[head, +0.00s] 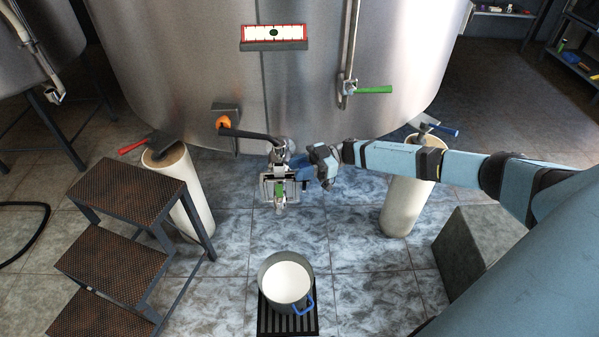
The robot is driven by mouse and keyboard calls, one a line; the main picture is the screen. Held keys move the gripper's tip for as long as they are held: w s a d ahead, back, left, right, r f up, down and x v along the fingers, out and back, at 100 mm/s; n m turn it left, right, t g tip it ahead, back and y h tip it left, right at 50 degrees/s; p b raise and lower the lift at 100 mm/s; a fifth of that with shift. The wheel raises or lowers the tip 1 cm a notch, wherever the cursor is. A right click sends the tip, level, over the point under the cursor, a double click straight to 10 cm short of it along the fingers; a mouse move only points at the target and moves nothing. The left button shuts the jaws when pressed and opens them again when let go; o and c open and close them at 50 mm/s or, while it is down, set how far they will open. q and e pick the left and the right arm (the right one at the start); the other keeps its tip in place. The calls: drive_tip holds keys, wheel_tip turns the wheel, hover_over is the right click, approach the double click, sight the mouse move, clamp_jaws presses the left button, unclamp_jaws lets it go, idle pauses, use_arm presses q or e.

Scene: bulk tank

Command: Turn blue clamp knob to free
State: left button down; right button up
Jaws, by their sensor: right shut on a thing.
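My right gripper (278,186) is at the pipe fitting (283,148) low on the front of the steel tank. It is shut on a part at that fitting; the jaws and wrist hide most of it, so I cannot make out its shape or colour. A small green piece shows between the grey jaw parts. No blue clamp knob can be told apart clearly there. A lever with a blue grip (440,128) shows at the top of the right white post (404,205), apart from the gripper. My left gripper is not in the view.
A pot of white liquid (267,275) with a blue handle stands on a black grate (266,321) below. Steps (128,190) and a red-handled post (193,206) are left. A grey block (462,257) is right. A green-handled valve (372,89) is on the tank.

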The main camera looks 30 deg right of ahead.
use_arm(q)
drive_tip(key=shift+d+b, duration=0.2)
drive_tip(key=shift+b, duration=0.15)
use_arm(e)
drive_tip(key=shift+s+a+n+g, duration=0.1)
drive_tip(key=shift+n+g, duration=0.5)
drive_tip(key=shift+g, duration=0.3)
drive_tip(key=o, duration=0.9)
use_arm(q)
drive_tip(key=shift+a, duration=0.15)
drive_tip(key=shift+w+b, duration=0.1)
drive_tip(key=shift+b, duration=0.2)
use_arm(e)
drive_tip(key=shift+s+d, duration=0.2)
drive_tip(key=shift+d, duration=3.25)
drive_tip(key=shift+s+d, duration=0.2)
drive_tip(key=shift+d, duration=3.25)
